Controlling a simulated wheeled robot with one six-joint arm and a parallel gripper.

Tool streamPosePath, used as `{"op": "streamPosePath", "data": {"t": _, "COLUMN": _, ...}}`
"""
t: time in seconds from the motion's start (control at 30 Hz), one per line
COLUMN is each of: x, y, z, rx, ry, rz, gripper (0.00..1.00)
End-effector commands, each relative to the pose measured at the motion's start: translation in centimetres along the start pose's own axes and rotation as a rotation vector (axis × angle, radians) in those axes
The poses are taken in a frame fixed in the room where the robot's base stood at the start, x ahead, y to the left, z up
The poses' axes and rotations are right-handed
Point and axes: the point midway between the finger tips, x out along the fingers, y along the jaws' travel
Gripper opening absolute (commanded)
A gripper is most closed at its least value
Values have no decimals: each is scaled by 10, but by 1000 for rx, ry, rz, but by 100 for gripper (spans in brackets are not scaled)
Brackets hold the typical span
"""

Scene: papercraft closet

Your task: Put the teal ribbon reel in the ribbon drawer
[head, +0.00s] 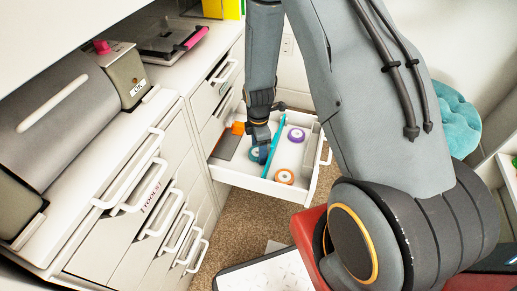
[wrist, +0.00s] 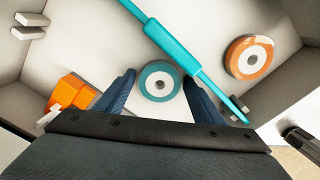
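The teal ribbon reel (wrist: 160,82) lies flat in the open ribbon drawer (head: 240,178), with its white ring and dark hub facing up. My gripper (wrist: 160,92) is low in the drawer, its two dark blue fingers on either side of the reel. A gap shows between each finger and the reel, so the gripper looks open. In the head view the teal reel (head: 256,154) shows partly behind my gripper (head: 262,145). A teal bar (wrist: 180,55) crosses the drawer just beyond the reel.
An orange reel (wrist: 249,57) and a purple reel (head: 296,135) lie beyond the teal bar. An orange block (wrist: 72,92) is left of my gripper. Drawer walls surround it closely. Cabinets with white handles (head: 160,217) stand at the left; a red box (head: 308,232) is below my arm.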

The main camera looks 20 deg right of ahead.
Motion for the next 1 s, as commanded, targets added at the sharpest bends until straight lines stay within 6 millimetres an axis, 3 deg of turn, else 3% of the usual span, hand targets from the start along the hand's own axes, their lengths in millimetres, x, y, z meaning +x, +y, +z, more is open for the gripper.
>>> {"op": "streamPosePath", "data": {"t": 0.17, "x": -7, "y": 0, "z": 0, "rx": 0, "ry": 0, "rz": 1, "gripper": 62}}
{"op": "streamPosePath", "data": {"t": 0.63, "x": -95, "y": 0, "z": 0, "rx": 0, "ry": 0, "rz": 3, "gripper": 62}}
{"op": "streamPosePath", "data": {"t": 1.0, "x": -134, "y": -2, "z": -7, "rx": 24, "ry": 1, "rz": 3, "gripper": 62}}
